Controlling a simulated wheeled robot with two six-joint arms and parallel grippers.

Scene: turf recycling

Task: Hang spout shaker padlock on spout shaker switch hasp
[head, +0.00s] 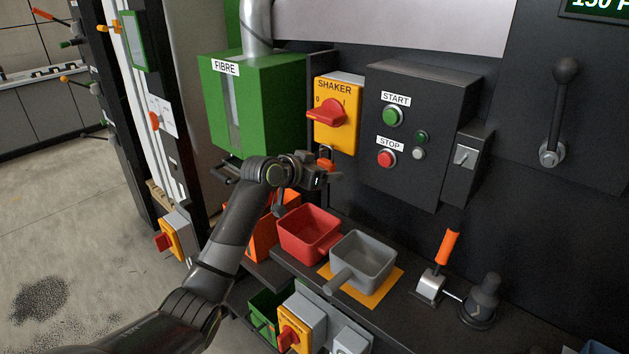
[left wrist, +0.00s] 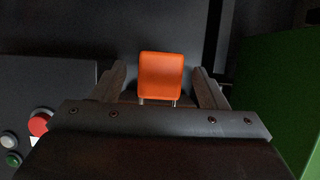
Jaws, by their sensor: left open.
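The yellow shaker switch (head: 343,118) with its red handle (head: 327,112) is on the wall under a SHAKER label. An orange padlock (head: 326,164) is just below the switch's lower edge, its dark shackle upward at the hasp area. Whether the shackle passes through the hasp is too small to tell. My left gripper (head: 328,180) is open just below and in front of the padlock. In the left wrist view the orange padlock body (left wrist: 161,76) sits between the two spread fingers (left wrist: 161,84), with a gap on each side. My right gripper is not in view.
The START/STOP box (head: 420,130) is right of the switch, and the green FIBRE box (head: 258,105) is left. Below, a red bin (head: 308,235) and a grey scoop-like container (head: 362,262) stand on the ledge. An orange-handled lever (head: 450,245) is further right.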

